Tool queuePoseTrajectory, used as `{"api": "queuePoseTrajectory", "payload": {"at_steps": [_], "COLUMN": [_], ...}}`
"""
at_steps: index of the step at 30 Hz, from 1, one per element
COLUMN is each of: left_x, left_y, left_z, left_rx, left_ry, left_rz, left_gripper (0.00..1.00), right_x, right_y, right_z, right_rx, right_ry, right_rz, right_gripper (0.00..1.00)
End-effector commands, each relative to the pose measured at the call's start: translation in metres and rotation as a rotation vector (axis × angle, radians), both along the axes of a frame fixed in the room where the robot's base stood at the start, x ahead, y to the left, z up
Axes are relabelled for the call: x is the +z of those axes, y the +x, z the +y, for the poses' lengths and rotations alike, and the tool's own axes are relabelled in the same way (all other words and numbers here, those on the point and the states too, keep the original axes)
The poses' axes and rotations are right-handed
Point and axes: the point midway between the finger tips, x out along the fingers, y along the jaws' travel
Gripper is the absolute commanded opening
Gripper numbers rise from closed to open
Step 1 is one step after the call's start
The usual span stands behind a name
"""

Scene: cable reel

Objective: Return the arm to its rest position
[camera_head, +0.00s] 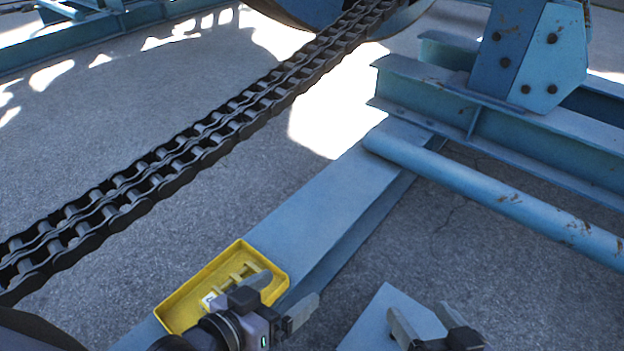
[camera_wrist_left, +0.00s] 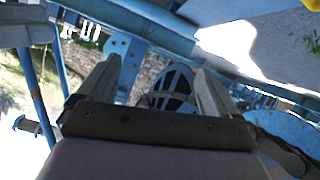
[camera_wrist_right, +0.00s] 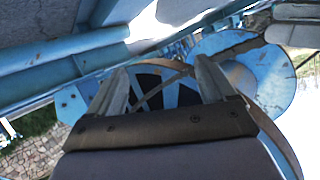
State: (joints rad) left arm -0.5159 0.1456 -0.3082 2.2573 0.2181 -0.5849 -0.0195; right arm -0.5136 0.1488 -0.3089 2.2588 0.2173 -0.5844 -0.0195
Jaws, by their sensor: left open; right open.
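My left gripper (camera_head: 275,302) is at the bottom centre of the head view, in front of and partly over the yellow tray. Its two fingers also show apart and empty in the left wrist view (camera_wrist_left: 152,85). My right gripper (camera_head: 425,322) is at the bottom edge of the head view, right of the left one. Its fingers are apart with nothing between them in the right wrist view (camera_wrist_right: 165,85). Much of both arms is out of the head view.
A yellow tray (camera_head: 170,312) with small pale items stands on a blue beam (camera_head: 318,205). A dark roller chain (camera_head: 190,150) runs diagonally across the left. Blue steel frames (camera_head: 500,120) and a blue pipe (camera_head: 490,195) are at right. Grey ground lies between.

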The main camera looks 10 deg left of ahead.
Motion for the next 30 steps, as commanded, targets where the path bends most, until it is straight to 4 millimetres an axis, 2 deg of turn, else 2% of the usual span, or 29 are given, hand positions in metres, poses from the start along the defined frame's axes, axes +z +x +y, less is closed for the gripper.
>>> {"api": "queuePoseTrajectory", "payload": {"at_steps": [1, 6, 20, 30], "left_x": [0.013, 0.036, 0.089, 0.129], "left_y": [-0.001, -0.002, -0.015, -0.031], "left_z": [0.003, 0.014, 0.047, 0.073], "left_rx": [0.006, 0.033, 0.097, 0.132], "left_ry": [0.007, 0.044, 0.146, 0.223], "left_rz": [0.005, 0.024, 0.075, 0.113], "left_gripper": [0.93, 0.93, 0.93, 0.93], "right_x": [0.013, 0.035, 0.088, 0.128], "right_y": [-0.001, -0.002, -0.015, -0.032], "right_z": [-0.002, -0.014, -0.047, -0.073], "right_rx": [-0.007, -0.035, -0.100, -0.135], "right_ry": [-0.006, -0.041, -0.143, -0.221], "right_rz": [0.006, 0.025, 0.078, 0.116], "right_gripper": [0.83, 0.83, 0.83, 0.83]}}
